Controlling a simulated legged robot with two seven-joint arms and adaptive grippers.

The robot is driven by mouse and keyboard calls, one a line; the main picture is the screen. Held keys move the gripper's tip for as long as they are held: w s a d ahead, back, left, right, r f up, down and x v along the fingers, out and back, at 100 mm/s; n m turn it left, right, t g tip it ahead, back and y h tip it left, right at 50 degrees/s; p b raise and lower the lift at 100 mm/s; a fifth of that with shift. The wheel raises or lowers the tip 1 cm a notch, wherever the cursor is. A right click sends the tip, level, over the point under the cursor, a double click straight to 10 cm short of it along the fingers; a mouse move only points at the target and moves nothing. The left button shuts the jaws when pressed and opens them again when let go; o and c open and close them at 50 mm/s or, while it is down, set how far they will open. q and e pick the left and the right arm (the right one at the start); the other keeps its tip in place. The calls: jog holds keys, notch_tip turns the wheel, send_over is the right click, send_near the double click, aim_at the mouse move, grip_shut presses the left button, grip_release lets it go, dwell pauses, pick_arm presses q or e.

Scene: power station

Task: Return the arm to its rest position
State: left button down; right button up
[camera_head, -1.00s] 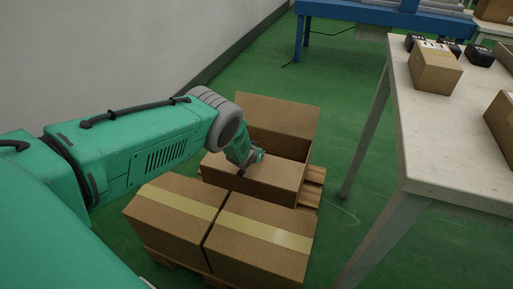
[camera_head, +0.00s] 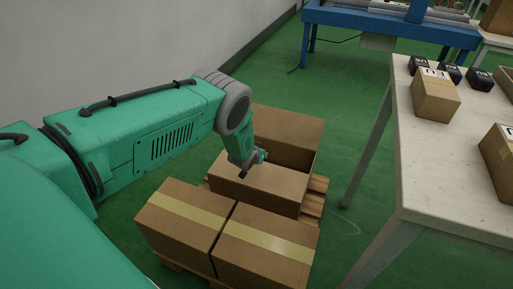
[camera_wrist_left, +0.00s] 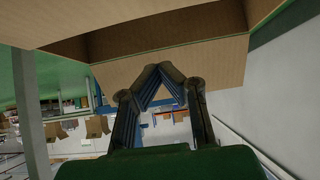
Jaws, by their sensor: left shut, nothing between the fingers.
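My left arm comes in from the left in the head view, green with a grey joint. My left gripper (camera_head: 244,172) hangs at its end, in front of the open cardboard box (camera_head: 289,124). In the left wrist view its two dark fingers (camera_wrist_left: 159,72) meet at their tips, shut with nothing between them. The box's cardboard wall (camera_wrist_left: 205,62) shows beyond the fingertips there. I cannot tell whether the gripper touches the box. My right gripper is not in view.
Two taped boxes (camera_head: 182,216) and (camera_head: 264,249) stand nearer on pallets. A white table (camera_head: 425,172) on the right bears a carton (camera_head: 435,97) and several black items. A blue bench (camera_head: 390,22) stands behind. Green floor between is clear.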

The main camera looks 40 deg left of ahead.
pick_arm(q)
jog(key=p+v, duration=0.2)
jog(key=v, duration=0.5)
jog(key=shift+w+r+p, duration=0.25)
jog(key=shift+r+p, duration=0.05)
jog(key=shift+p, duration=0.1)
